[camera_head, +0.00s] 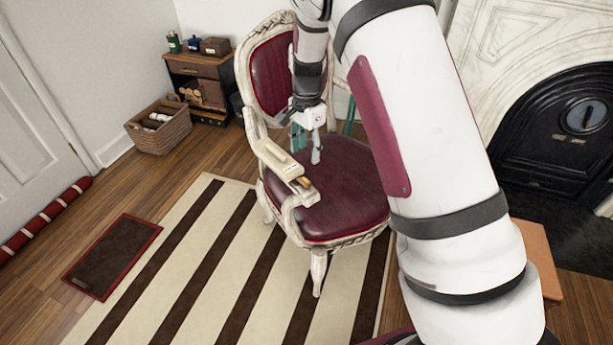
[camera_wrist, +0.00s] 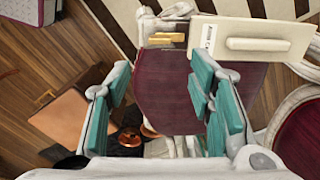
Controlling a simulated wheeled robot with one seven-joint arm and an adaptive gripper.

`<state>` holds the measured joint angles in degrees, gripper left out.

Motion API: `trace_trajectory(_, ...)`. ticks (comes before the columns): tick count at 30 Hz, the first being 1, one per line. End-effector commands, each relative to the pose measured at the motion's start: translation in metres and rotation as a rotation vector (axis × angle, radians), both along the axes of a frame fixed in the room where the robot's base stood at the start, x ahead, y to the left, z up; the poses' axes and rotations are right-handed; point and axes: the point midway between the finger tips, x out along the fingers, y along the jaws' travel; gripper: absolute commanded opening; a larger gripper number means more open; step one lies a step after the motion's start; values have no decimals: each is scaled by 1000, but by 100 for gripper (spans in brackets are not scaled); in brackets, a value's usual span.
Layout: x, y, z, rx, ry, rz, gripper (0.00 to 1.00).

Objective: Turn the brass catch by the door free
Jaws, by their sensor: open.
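A small brass catch (camera_head: 304,182) sits at the end of a cream panel (camera_head: 277,158) with a raised grip, on the left armrest of a red chair. In the wrist view the brass catch (camera_wrist: 166,38) lies beside the cream panel (camera_wrist: 250,38), near the top. I cannot tell whether the catch is turned. My gripper (camera_head: 307,147) is above the chair seat, behind and to the right of the catch in the head view. Its teal-padded fingers (camera_wrist: 160,95) are apart and empty, with the catch beyond them. Nothing touches the catch.
The chair's red seat (camera_head: 345,195) lies below my gripper. A striped rug (camera_head: 215,265) covers the floor in front. A wicker basket (camera_head: 160,128) and small cabinet (camera_head: 200,80) stand at the back left. A black fireplace (camera_head: 555,140) is at right.

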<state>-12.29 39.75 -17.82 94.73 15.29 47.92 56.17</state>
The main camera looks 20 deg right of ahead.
Motion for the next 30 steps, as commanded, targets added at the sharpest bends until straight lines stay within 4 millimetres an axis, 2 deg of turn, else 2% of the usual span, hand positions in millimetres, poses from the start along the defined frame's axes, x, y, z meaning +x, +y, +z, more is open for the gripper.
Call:
trace_trajectory(1, -1, 0, -13, 0, 5, 0, 48)
trace_trajectory(6, -1, 0, -47, -1, 4, 2, 48)
trace_trajectory(15, 0, 0, -92, -1, 2, 2, 48)
trace_trajectory(21, 0, 0, -102, 0, 0, 3, 48)
trace_trajectory(29, 0, 0, -103, 0, 0, 3, 48)
trace_trajectory(30, 0, 0, -103, 0, 0, 3, 42)
